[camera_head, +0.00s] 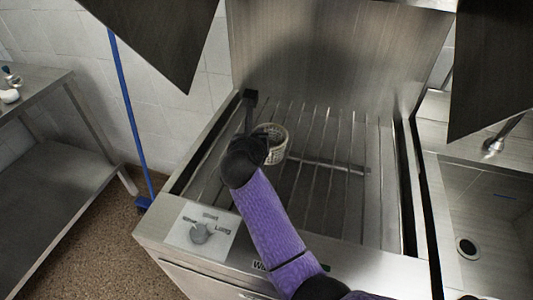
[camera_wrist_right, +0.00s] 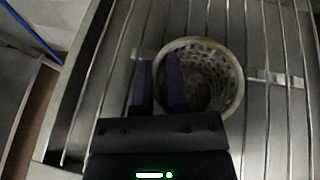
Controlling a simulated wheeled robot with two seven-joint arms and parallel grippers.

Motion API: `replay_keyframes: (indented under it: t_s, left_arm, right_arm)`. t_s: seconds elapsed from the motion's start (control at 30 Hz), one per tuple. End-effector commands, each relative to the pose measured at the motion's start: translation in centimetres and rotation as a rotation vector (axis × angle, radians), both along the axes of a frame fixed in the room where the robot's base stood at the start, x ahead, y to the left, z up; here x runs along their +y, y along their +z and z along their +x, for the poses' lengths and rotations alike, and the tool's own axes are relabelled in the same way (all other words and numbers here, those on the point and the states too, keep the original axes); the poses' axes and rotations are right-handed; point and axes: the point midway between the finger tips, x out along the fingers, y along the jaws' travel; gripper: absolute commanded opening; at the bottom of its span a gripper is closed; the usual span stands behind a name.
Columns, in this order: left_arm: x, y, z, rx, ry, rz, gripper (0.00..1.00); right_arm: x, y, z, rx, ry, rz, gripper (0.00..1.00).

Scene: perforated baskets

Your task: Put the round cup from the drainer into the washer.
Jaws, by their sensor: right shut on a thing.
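The round cup (camera_head: 279,150) is a pale perforated basket with an open top, over the washer's rack. It also shows in the right wrist view (camera_wrist_right: 226,82), mouth toward the camera. My right gripper (camera_wrist_right: 159,76) is shut on the left side of its rim, with one finger inside and one outside. The washer (camera_head: 345,248) is a steel machine with a rack of parallel rods and a knob in front. I cannot tell whether the cup touches the rods. My arm hides part of the rack. My left gripper is out of view.
Dark panels of the raised hood (camera_head: 160,35) hang at the upper left and upper right. A sink (camera_head: 490,220) adjoins on the right. A steel table (camera_head: 60,155) and a blue-handled broom (camera_head: 130,110) stand on the left. The rack's right side is clear.

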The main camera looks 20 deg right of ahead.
Motion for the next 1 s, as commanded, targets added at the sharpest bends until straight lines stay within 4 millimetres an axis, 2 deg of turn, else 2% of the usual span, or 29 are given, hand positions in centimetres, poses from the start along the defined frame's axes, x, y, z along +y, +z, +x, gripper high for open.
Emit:
replay_keyframes:
  t_s: [0.03,0.1,0.2,0.53,0.57,0.7,0.73,1.0]
  left_arm:
    - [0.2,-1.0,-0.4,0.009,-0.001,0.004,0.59]
    - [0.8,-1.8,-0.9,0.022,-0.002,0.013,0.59]
    - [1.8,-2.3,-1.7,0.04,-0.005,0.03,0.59]
    - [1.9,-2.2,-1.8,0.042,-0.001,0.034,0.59]
    - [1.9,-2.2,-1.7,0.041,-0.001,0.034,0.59]
    - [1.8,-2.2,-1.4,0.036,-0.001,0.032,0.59]
    - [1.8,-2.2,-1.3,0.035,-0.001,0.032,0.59]
    - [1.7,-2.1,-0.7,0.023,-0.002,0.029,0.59]
  right_arm:
    - [0.0,-1.9,0.0,0.007,0.001,-0.003,0.0]
    - [-0.1,-3.6,-0.1,0.007,0.0,-0.004,0.0]
    - [0.0,-4.9,-0.1,0.004,0.0,-0.002,0.0]
    - [0.0,-5.0,-0.1,0.003,-0.001,0.0,0.0]
    - [0.0,-5.0,-0.1,0.003,-0.001,0.001,0.19]
    - [0.0,-4.9,-0.1,0.002,-0.001,-0.001,0.49]
    - [0.0,-4.9,-0.1,0.002,-0.001,-0.001,0.53]
    - [-0.1,-4.6,-0.1,0.001,-0.002,-0.001,0.53]
